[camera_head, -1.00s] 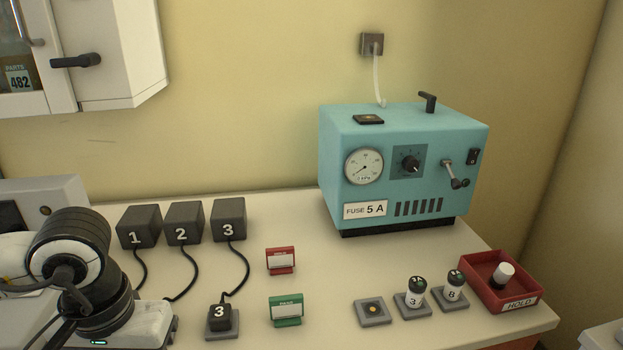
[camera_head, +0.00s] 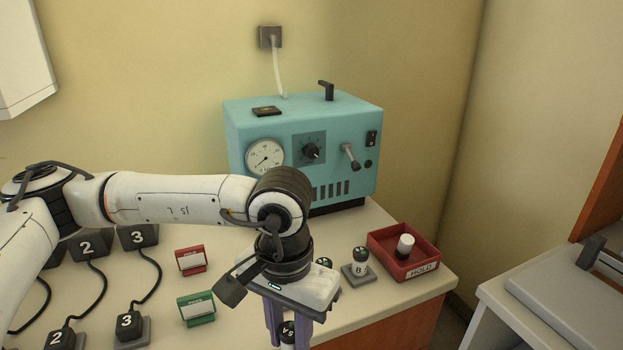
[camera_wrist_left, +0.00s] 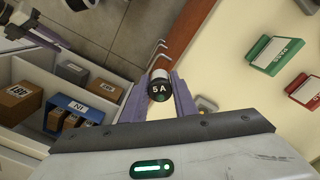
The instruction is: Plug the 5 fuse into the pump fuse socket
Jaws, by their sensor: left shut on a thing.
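My left gripper (camera_head: 288,338) is shut on a black-and-white fuse (camera_head: 287,331) at the bottom of the head view. In the left wrist view, the fuse (camera_wrist_left: 160,88) reads "5 A" between the two purple fingers (camera_wrist_left: 163,97). The turquoise pump (camera_head: 305,122) stands at the back of the counter. A dark square socket (camera_head: 267,111) with a small gold centre lies on its top left and looks empty. The gripper is well in front of and below it. My arm hides the pump's lower left front.
A fuse marked 8 (camera_head: 359,262) stands on a grey base right of my gripper. A red HOLD tray (camera_head: 421,264) holds a white fuse. Red (camera_head: 191,261) and green (camera_head: 197,308) label stands and cabled plugs are on the left. A black handle (camera_head: 327,90) rises from the pump's top.

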